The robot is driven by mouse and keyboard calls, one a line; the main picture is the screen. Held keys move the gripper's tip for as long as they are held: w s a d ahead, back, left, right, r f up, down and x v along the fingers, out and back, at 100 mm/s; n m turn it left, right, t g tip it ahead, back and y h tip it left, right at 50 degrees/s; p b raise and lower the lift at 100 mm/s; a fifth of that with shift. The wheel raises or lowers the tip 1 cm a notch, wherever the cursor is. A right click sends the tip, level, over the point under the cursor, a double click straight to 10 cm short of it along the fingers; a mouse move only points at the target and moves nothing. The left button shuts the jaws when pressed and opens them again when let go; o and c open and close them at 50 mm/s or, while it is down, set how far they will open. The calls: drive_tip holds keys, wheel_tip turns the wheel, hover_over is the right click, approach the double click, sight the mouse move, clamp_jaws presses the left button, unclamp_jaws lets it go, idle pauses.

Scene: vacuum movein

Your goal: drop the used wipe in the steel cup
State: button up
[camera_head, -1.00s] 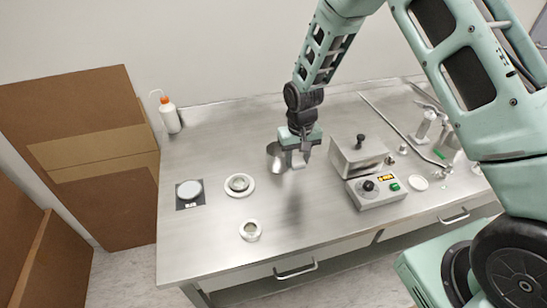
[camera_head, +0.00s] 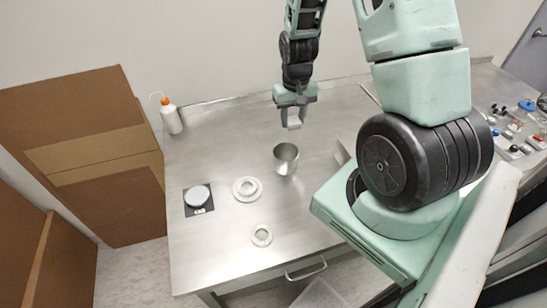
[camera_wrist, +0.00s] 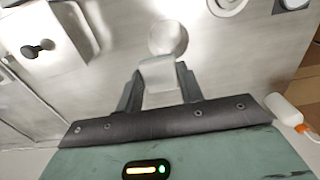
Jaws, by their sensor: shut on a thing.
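The steel cup (camera_head: 286,158) stands upright on the steel bench in the head view, and its round shape also shows in the wrist view (camera_wrist: 168,38). My gripper (camera_head: 293,121) is raised behind and above the cup, apart from it. It is shut on a pale, whitish wipe (camera_wrist: 158,74), which shows between the fingers in the wrist view. In that view the wipe's far edge overlaps the near side of the cup. The inside bottom of the cup is hidden.
A wash bottle (camera_head: 171,115) stands at the back left. A boxy device (camera_wrist: 42,42) shows in the wrist view. My arm hides the bench's right part.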

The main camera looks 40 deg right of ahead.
wheel_tip(320, 180, down, 6)
drive_tip(key=b, duration=0.4)
drive_tip(key=shift+r, duration=0.2)
drive_tip(key=o, duration=1.1)
drive_tip(key=shift+r, duration=0.15)
wheel_tip(320, 180, up, 17)
drive_tip(key=b, duration=0.2)
drive_tip(key=shift+r+b, duration=0.1)
drive_tip(key=shift+b, duration=0.2)
